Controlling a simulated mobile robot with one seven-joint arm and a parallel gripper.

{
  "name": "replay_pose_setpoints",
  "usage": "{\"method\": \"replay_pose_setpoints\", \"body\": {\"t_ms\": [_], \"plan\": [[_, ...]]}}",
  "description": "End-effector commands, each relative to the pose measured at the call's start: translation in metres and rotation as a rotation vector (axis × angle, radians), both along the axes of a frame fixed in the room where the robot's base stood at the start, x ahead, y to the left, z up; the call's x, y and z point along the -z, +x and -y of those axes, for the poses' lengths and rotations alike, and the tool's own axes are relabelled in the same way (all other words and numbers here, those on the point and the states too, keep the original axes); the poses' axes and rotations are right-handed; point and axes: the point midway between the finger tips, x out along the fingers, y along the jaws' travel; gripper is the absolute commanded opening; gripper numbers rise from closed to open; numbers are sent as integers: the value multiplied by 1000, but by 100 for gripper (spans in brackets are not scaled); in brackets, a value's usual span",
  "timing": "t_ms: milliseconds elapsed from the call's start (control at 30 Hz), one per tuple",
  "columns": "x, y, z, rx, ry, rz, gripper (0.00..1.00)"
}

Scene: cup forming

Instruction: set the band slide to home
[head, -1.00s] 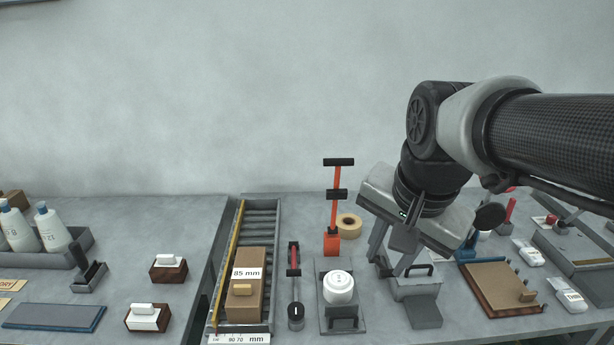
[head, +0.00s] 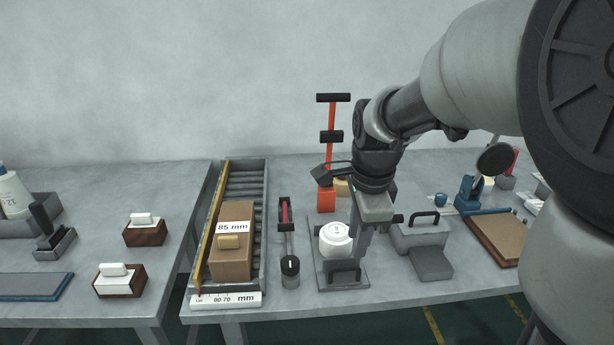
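No label reads "band slide", and I cannot tell for certain which part it is. A small grey plate fixture (head: 325,279) with a black handle (head: 345,276) at its front carries a white round piece (head: 334,240). Left of it stands a narrow upright unit with a red slot (head: 285,213) and a dark round knob (head: 290,266). My gripper (head: 356,262) points down over the right side of the plate fixture and partly hides the white piece. I see it edge-on, so its opening and any contact with the handle cannot be made out.
A roller track (head: 262,180) with a cardboard box marked 85 mm (head: 230,260) lies to the left. An orange post (head: 327,198) stands behind the fixture. A grey stepped block with a handle (head: 430,262) is close on the right. A brown board (head: 505,236) lies farther right.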

Motion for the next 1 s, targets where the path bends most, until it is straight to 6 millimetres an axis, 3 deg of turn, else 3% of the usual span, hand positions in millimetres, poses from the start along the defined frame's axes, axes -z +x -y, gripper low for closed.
{"method": "replay_pose_setpoints", "body": {"t_ms": [33,200,400,833,867,1000], "plan": [[15,2,0,0,0,-4,28],[50,8,0,-1,0,-3,28],[77,15,0,-1,-1,-1,28],[86,17,0,-1,0,1,28],[86,17,0,-1,0,1,26],[86,17,0,-1,0,1,3]]}}
